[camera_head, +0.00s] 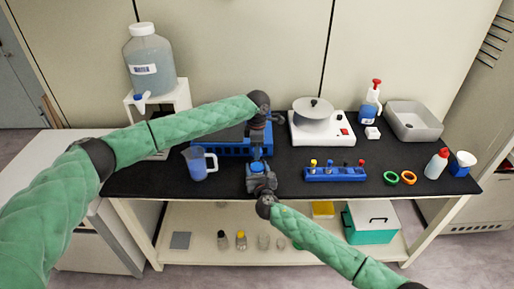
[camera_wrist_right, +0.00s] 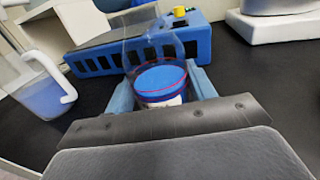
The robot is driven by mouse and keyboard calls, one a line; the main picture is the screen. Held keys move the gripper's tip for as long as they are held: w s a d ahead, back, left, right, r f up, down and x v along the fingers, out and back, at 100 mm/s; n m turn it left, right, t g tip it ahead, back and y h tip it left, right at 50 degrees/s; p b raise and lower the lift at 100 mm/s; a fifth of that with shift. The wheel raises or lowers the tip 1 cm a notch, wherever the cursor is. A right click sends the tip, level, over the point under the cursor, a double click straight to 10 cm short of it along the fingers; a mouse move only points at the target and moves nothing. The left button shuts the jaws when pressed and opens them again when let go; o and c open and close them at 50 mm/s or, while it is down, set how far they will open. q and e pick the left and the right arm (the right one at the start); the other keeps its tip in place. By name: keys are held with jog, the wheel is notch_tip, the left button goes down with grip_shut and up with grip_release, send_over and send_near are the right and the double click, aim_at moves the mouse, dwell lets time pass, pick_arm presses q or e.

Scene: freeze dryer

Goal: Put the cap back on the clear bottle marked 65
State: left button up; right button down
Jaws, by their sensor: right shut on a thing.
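My right gripper (camera_head: 259,170) is over the front middle of the black table. In the right wrist view its two blue-grey fingers (camera_wrist_right: 163,92) are shut on a clear round bottle (camera_wrist_right: 150,45) with a blue disc inside its outline, a red ring and part of a white label. I cannot tell if the blue is liquid or a cap, nor read the marking. My left gripper (camera_head: 259,138) points down just behind the right one, close above a small blue thing (camera_head: 257,153). Its fingers are too small to judge. I cannot make out a separate cap.
A hotplate (camera_head: 322,138) with a pot, a blue tube rack (camera_head: 335,174) and two rings stand right. The table between the tube rack and the grippers is clear.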

pick_arm(q)
jog(key=c, duration=0.8)
jog(key=m, duration=0.4)
jog(key=shift+m, duration=0.4)
jog(key=shift+c, duration=0.2)
jog(key=m, duration=1.3)
jog(key=shift+w, duration=0.1)
jog(key=m, duration=0.5)
jog(key=shift+m, duration=0.4)
jog(key=m, duration=2.5)
pick_arm(e)
jog(key=shift+s, duration=0.1)
pick_arm(q)
jog(key=m, duration=0.7)
jog(key=shift+f, duration=0.1)
pick_arm(e)
jog(key=shift+f, duration=0.1)
pick_arm(q)
jog(key=m, duration=0.5)
jog(key=shift+m, duration=0.4)
jog(key=o, duration=1.1)
